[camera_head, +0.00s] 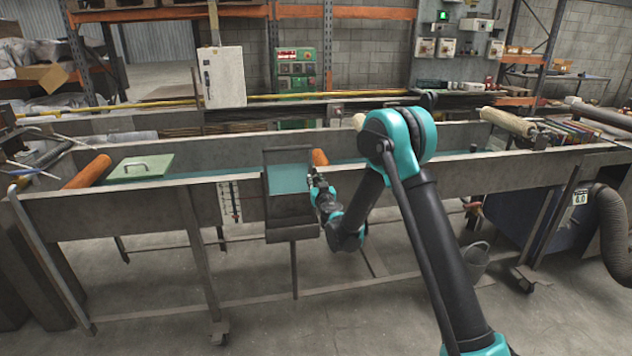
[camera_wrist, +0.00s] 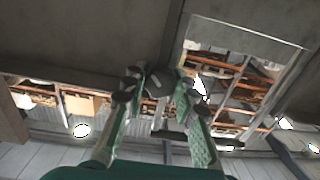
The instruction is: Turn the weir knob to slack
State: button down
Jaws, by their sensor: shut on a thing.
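A dark round knob (camera_wrist: 157,80) with a pale line on its face sits between the fingertips of my gripper (camera_wrist: 160,88) in the wrist view. The green fingers are shut on it from both sides. In the head view my gripper (camera_head: 317,182) is at the right side of a dark weir box (camera_head: 291,222), whose upper part shows teal. The knob is hidden or too small to make out there. I cannot read any marks around the knob or tell which setting its line points to.
The long grey trough (camera_head: 420,188) runs across the view on legs. A pale green lid with a handle (camera_head: 140,167) and an orange roller (camera_head: 88,171) lie at its left. A scale plate (camera_head: 230,202) hangs left of the weir box. A bucket (camera_head: 476,262) stands on the floor.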

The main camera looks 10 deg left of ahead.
jog(key=shift+n, duration=1.7)
jog(key=c, duration=1.2)
grip_release()
jog(key=shift+s, duration=0.1)
jog(key=v, duration=1.2)
